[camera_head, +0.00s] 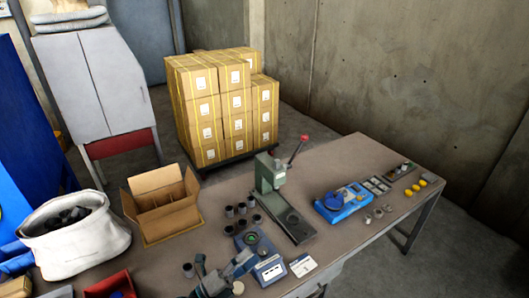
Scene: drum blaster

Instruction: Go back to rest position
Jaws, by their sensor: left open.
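My left gripper (224,266) is at the bottom of the head view, over the front part of the brown workbench (335,165). Its jaws are open, and I see nothing held between them. It is close to a blue-grey device with a round green-ringed top (255,250), and I cannot tell whether they touch. Several small dark cylinders (241,209) stand behind it. My right gripper is not in view.
A green press (270,175) with a red-knobbed lever stands mid-bench. Right of it is a blue device (342,203). An open cardboard box (160,236) and a white sack (72,256) are at left. Stacked cartons (205,110) stand behind the bench.

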